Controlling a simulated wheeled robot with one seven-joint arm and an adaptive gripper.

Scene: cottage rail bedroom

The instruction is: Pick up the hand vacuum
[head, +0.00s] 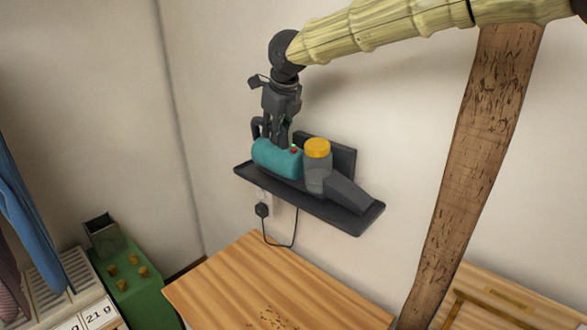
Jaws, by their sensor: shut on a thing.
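The hand vacuum (318,178) lies on a dark wall shelf (343,221). It has a teal body at the left, a yellow cap on a grey middle part and a dark grey nozzle pointing right and down. My gripper (277,140) comes down from above onto the teal part and is shut on it. The fingertips are partly hidden behind the teal part. The vacuum appears to be at the shelf's surface; I cannot tell whether it touches it.
A plug with a black cable (262,211) hangs below the shelf. A wooden table (270,284) stands beneath. A brown wooden post (470,170) rises at the right. A green box with knobs (137,290) and hanging clothes (28,215) are at the left.

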